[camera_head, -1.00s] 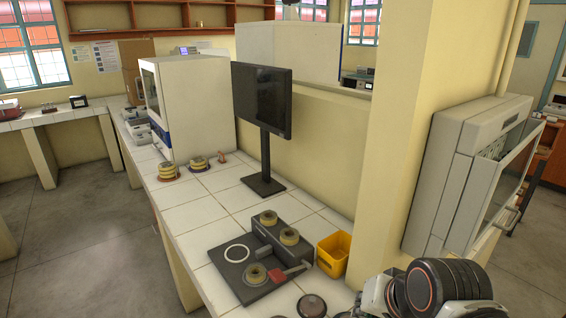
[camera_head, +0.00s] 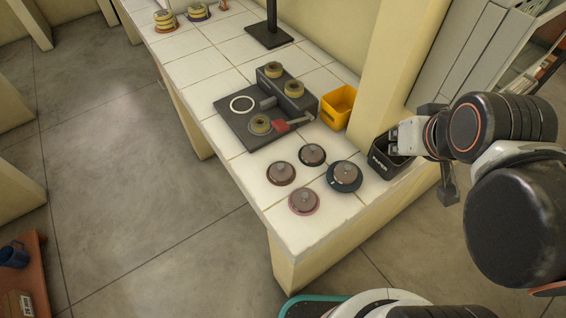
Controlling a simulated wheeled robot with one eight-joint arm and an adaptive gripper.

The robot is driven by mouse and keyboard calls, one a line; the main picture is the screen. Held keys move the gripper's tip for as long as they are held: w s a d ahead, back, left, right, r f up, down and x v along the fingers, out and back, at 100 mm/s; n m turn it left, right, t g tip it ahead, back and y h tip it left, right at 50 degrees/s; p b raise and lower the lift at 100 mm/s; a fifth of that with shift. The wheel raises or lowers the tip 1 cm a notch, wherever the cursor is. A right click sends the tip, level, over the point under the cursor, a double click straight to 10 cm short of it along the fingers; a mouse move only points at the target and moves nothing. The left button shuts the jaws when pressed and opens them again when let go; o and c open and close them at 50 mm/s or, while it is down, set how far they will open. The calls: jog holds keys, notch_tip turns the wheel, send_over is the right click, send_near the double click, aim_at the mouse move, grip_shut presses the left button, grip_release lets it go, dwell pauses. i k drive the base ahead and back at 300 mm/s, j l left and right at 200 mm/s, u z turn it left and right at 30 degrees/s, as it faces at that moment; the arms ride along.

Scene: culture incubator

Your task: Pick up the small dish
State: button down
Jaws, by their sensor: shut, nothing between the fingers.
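Several round dishes with brown tops and small knobs sit on the white tiled counter: a dark-red-rimmed one (camera_head: 281,173), a black-rimmed one (camera_head: 312,155), a wider dark one (camera_head: 344,176) and a pink-rimmed one (camera_head: 304,201). The two at the back left look smallest; which is the task's small dish I cannot tell. My gripper (camera_head: 448,192) hangs at the right, beyond the counter's edge and apart from the dishes. It is small and dark here, shut and empty.
A black device (camera_head: 264,115) with rings and a red lever stands behind the dishes. A yellow bin (camera_head: 339,104) and a black box (camera_head: 385,160) stand to the right, the box close to my arm. A cream pillar rises behind them. Bare tiles lie around the dishes.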

aim_at(276, 180)
jog(key=k+j, duration=0.4)
jog(key=i+j, duration=0.1)
jog(key=j, duration=0.25)
jog(key=i+j+u, duration=0.1)
jog(key=j, duration=0.3)
jog(key=i+j, duration=0.1)
jog(key=j, duration=0.25)
